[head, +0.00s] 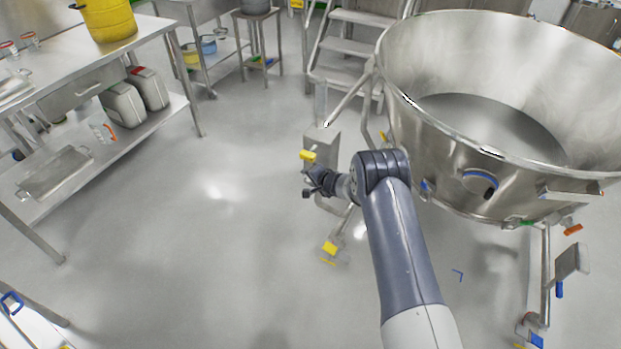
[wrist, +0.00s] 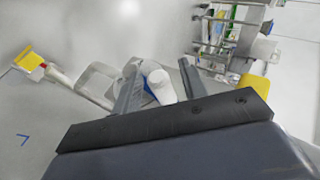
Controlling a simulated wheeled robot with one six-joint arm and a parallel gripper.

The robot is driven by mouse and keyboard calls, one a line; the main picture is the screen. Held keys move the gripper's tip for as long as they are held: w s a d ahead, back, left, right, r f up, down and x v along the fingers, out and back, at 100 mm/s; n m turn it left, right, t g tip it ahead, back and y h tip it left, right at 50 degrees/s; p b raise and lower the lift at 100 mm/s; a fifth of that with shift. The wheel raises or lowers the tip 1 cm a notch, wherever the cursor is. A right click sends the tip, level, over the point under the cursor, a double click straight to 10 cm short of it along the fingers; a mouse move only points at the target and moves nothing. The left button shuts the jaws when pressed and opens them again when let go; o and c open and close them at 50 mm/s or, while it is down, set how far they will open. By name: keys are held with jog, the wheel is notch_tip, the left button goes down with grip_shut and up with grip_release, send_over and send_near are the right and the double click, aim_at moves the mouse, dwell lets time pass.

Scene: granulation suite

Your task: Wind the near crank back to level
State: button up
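A grey box (head: 322,145) on the left support of the steel bowl has a yellow crank grip (head: 308,156) sticking out to the left. My gripper (head: 312,184) is just below the yellow grip in the head view and looks apart from it. In the wrist view my gripper (wrist: 158,78) has its two fingers spread, with a white rounded cylinder showing between them; I cannot tell whether it touches them. A yellow piece (wrist: 258,88) at right is partly hidden by the gripper body. At far right, another grey box (head: 571,259) has a blue grip (head: 560,288) pointing down.
The large steel bowl (head: 460,150) stands right of my arm. A yellow pedal (head: 330,248) sits low on the left support. Steps (head: 350,45) stand behind. A steel bench (head: 60,60) with a yellow drum (head: 106,18) is at left. The floor between is clear.

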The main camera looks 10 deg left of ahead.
jog(key=v, duration=1.1)
jog(key=shift+b, duration=0.3)
jog(key=shift+w, duration=0.1)
